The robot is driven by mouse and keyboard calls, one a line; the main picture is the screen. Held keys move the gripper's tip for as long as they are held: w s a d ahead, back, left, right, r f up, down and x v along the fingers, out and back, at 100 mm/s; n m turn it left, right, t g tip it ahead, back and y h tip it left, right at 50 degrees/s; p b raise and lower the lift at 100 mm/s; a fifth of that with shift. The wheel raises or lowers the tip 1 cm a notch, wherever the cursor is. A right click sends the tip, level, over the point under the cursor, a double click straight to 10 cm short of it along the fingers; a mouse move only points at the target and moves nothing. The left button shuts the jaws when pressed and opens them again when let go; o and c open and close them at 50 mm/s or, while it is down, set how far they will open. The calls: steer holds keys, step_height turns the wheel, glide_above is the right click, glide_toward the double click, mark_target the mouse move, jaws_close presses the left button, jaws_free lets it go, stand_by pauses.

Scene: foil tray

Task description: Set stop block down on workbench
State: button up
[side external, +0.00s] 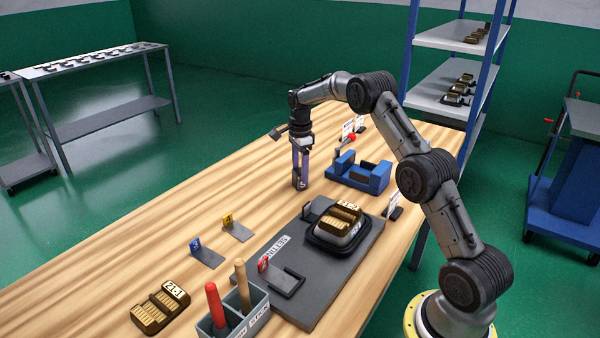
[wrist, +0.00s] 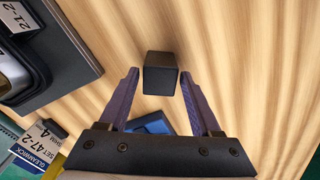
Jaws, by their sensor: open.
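The stop block (wrist: 160,76), a small dark grey block, shows between and just beyond my fingertips in the wrist view. Bare wood shows on both sides of it, between it and the fingers. My gripper (wrist: 163,88) is open, with a purple finger on each side. In the side view my gripper (side external: 300,184) points down close to the workbench (side external: 200,205), left of a blue fixture. There the block is hard to make out among the fingertips. It seems to stand on the wood, but I cannot tell whether a finger touches it.
A grey plate (side external: 255,262) carries a black tray (side external: 321,240) with a gold block (side external: 345,211). The blue fixture (side external: 358,174) stands right of my gripper. Small tagged brackets, another gold block (side external: 158,308) and a grey tool box (side external: 240,315) are nearer. Wood left of my gripper is clear.

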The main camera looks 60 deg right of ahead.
mark_target(300, 170)
steer(key=shift+r, duration=1.4)
steer(key=o, duration=0.6)
steer(key=shift+c, duration=0.2)
steer(key=shift+f, duration=0.1)
steer(key=shift+r, duration=2.15)
